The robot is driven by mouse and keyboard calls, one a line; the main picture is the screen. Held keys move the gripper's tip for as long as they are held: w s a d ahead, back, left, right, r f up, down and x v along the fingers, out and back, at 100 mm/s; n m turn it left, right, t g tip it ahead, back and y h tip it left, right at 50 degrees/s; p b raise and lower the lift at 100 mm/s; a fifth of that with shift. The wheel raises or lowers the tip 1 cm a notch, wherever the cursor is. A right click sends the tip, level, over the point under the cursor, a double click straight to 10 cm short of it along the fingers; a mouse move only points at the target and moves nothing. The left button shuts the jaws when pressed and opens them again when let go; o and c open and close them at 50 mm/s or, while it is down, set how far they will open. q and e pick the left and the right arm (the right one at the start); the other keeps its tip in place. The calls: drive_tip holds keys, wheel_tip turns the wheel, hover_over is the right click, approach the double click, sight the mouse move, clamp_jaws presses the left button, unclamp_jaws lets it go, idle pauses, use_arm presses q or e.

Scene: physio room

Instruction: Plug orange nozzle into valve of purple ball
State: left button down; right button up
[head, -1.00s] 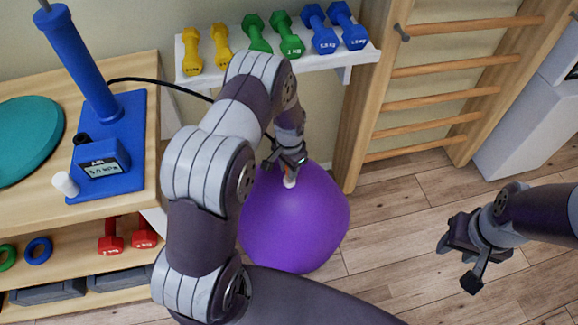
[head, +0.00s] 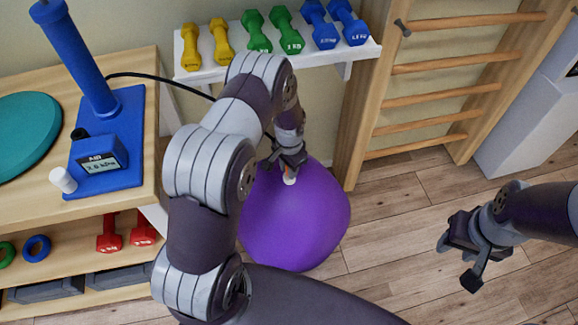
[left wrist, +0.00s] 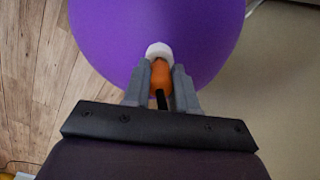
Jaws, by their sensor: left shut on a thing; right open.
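The purple ball (head: 300,225) rests on the floor below the dumbbell shelf. Its white valve (left wrist: 158,49) faces my left gripper (left wrist: 160,80). That gripper is shut on the orange nozzle (left wrist: 160,75), with a dark hose end behind it. The nozzle is in line with the valve and its front meets the white ring; how deep it sits is hidden. In the head view, my left gripper (head: 289,163) is at the ball's upper side, with the white valve (head: 290,179) just below its fingers. My right gripper (head: 458,262) is open and empty above the floor at the right.
A blue pump (head: 110,140) with a display stands on the wooden bench (head: 30,205), and a black hose (head: 150,76) runs from it behind my left arm. A white shelf (head: 350,55) holds several dumbbells. Wooden wall bars (head: 430,102) stand right of the ball. Floor there is clear.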

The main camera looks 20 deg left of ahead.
use_arm(q)
drive_tip(key=shift+f, duration=0.25)
drive_tip(key=c, duration=0.8)
unclamp_jaws()
wheel_tip(320, 180, up, 7)
drive_tip(key=p, duration=0.6)
